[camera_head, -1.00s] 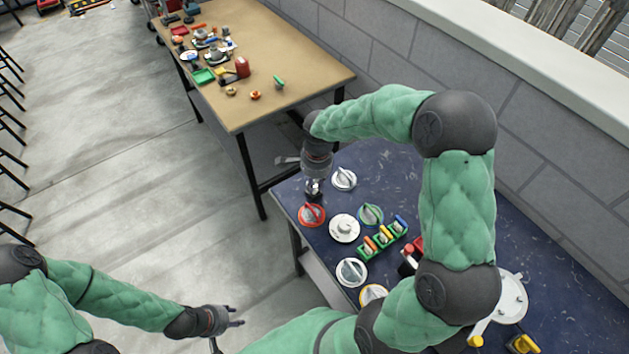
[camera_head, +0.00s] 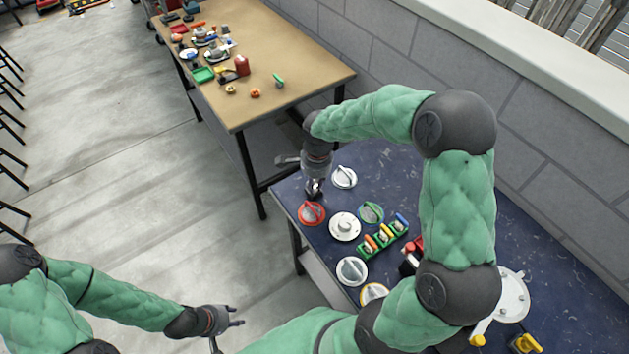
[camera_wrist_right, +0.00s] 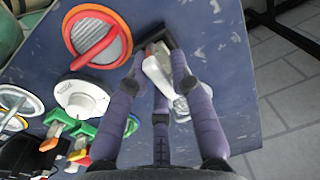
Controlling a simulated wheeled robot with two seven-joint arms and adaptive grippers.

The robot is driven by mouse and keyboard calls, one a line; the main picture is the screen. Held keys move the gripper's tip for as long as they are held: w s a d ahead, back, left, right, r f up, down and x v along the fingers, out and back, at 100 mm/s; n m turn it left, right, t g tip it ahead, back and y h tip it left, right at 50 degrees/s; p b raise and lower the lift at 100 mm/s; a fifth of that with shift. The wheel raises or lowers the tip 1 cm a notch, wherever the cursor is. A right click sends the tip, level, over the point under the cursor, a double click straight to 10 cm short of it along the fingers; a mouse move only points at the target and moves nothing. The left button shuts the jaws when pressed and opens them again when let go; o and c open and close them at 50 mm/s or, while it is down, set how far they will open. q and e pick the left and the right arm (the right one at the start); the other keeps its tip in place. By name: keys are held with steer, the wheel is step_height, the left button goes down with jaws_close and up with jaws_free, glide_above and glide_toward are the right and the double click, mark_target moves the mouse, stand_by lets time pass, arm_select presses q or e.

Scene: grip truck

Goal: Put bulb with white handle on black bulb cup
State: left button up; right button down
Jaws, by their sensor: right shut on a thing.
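My right gripper (camera_head: 314,188) points down over the blue table, beside the red round holder (camera_head: 312,214). In the right wrist view its fingers (camera_wrist_right: 159,68) are shut on a white-handled piece (camera_wrist_right: 158,66), which looks like the bulb with the white handle. A black bar-like part (camera_wrist_right: 154,39) shows at its far end; I cannot tell whether this is the black bulb cup. A pale part lower between the fingers is mostly hidden. My left gripper (camera_head: 238,318) is open and empty, away from the table.
A white round base (camera_head: 344,227), a grey-white dial-like disc (camera_head: 344,178) and another pale disc (camera_head: 352,271) are close by. A green rack (camera_head: 384,238) holds several coloured-handled pieces. My right arm hides part of the blue table. A brown table (camera_head: 265,70) with clutter stands behind.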

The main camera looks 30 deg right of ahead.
steer(key=shift+f+b, duration=0.45)
stand_by(1.0)
steer(key=c, duration=0.7)
jaws_free()
steer(key=shift+r, duration=0.15)
steer(key=shift+r+p, duration=2.5)
steer(key=shift+r, duration=1.2)
steer(key=shift+f, duration=0.1)
